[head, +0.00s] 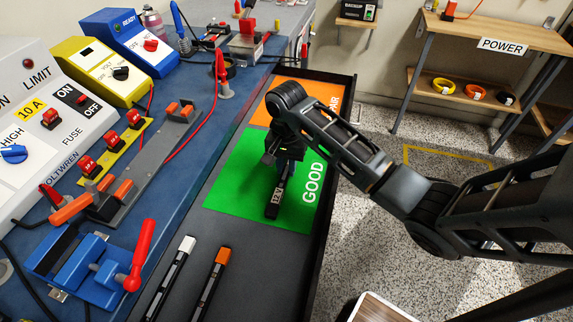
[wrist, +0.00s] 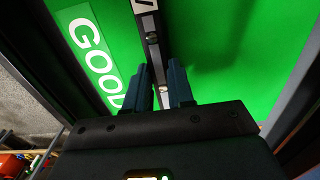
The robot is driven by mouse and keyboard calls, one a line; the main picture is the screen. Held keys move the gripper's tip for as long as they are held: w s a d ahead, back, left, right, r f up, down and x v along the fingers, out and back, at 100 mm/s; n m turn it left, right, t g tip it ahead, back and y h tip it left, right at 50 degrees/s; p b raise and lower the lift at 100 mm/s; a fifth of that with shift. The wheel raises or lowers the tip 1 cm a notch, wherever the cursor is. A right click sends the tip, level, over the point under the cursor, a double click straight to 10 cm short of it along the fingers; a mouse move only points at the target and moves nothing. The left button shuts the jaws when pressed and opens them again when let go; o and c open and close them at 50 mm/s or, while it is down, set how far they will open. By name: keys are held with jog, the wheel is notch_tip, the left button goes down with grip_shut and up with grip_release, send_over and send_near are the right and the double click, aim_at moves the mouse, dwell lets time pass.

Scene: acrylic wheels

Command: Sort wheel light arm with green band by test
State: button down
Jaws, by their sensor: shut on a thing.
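My gripper (head: 287,163) is over the green GOOD area (head: 238,180) of the dark tray. It is shut on a dark light arm (head: 279,193) with a white 12V label, which also shows between the fingers (wrist: 166,90) in the wrist view (wrist: 152,45). Whether the light arm touches the green surface I cannot tell. No coloured band shows on its visible part; its upper end is hidden by my gripper. Two other light arms lie at the tray's near end, one with a white end (head: 187,244) and one with an orange end (head: 222,256).
The orange area (head: 262,113) lies beyond the green one. The tray's raised black rim (head: 337,140) runs along the right. On the blue bench stand a white tester panel (head: 45,150), a yellow box (head: 98,68), a blue READY box (head: 127,38) and a blue vise (head: 75,265).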

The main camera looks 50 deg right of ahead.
jog(key=shift+f, duration=0.5)
jog(key=c, duration=0.9)
grip_release()
jog(key=shift+r, duration=3.9)
